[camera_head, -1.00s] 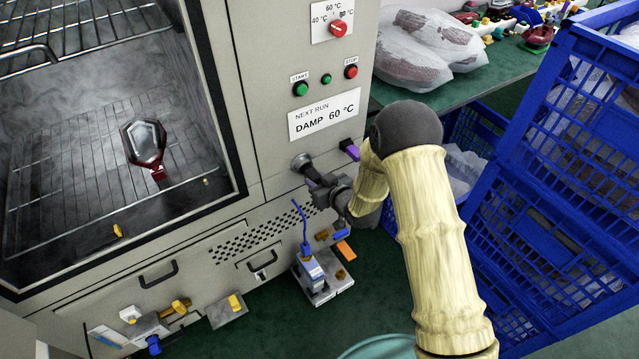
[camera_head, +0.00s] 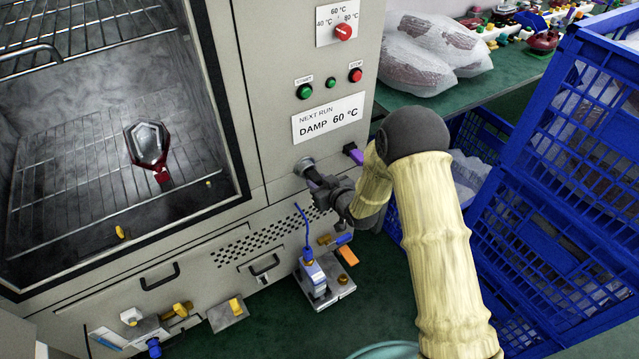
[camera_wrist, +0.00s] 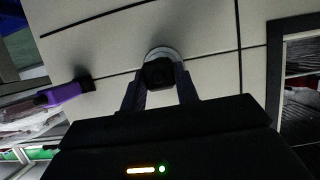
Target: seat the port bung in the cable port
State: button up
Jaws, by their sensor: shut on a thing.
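The cable port shows as a grey round rim (camera_head: 303,165) on the cabinet's front, below the "DAMP 60 °C" label. In the wrist view its pale ring (camera_wrist: 164,53) shows around the upper side of a dark bung. My gripper (camera_head: 315,181) is at the port, reaching in from the lower right. In the wrist view its two fingers are shut on the dark round port bung (camera_wrist: 159,73), which lines up closely with the ring. The bung hides the port's opening, so I cannot tell how far it is in.
A purple part (camera_head: 353,153) sticks out of the panel right of the port. The glass-fronted chamber holds a red lamp (camera_head: 148,145) on a wire rack. Fixtures (camera_head: 318,278) stand on the green surface below. Blue crates (camera_head: 540,190) stand right of my arm.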

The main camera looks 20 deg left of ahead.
jog(key=shift+w+a, duration=0.1)
dwell(0.8)
jog(key=shift+w+a+b, duration=0.1)
jog(key=shift+b, duration=0.2)
jog(key=o, duration=1.1)
jog(key=v, duration=1.7)
jog(key=shift+r, duration=0.15)
